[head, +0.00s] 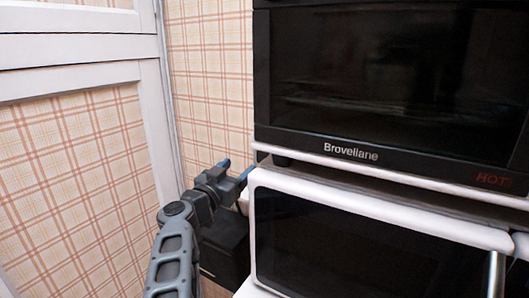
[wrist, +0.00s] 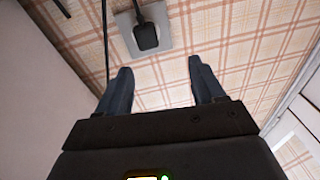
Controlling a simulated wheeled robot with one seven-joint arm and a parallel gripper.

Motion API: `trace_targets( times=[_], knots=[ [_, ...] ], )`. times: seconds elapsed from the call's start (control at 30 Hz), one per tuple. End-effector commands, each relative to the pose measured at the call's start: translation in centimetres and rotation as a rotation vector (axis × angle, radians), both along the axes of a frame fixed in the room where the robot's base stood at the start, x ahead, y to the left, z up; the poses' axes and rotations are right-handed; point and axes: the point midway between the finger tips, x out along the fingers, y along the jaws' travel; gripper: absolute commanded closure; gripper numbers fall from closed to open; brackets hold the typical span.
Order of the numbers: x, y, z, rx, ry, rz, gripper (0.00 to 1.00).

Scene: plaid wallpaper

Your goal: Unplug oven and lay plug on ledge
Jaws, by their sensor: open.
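In the wrist view a black plug (wrist: 146,37) sits in a grey wall socket plate (wrist: 168,43) on the plaid wall, with a dark cord running from it toward the top edge. My gripper (wrist: 160,78) is open and empty, its two blue-grey fingers apart, below the plug in the picture and not touching it. In the head view my gripper (head: 237,168) reaches into the gap left of the black oven (head: 385,75), which is labelled Brovellane. The plug and socket are hidden in the head view. I cannot tell which surface is the ledge.
The oven stands on a white appliance (head: 350,200) with a dark front, close to the right of my gripper. A black box-like thing (head: 226,245) is below my gripper. A white-framed panel (head: 75,80) stands at the left. Another dark cord (wrist: 105,40) hangs left of the socket.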

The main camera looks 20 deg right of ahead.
Motion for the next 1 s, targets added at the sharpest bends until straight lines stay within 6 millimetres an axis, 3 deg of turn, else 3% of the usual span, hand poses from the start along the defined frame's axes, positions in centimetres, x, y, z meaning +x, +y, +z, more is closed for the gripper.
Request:
trace_targets(
  times=[0.2,0.67,1.0],
  knots=[
    [-0.7,-0.7,-0.5,0.036,0.090,-0.069,0.32],
    [-0.5,-1.1,-0.6,0.036,0.095,-0.074,0.32],
    [1.7,-4.1,-1.1,0.039,0.092,-0.075,0.32]
  ],
)
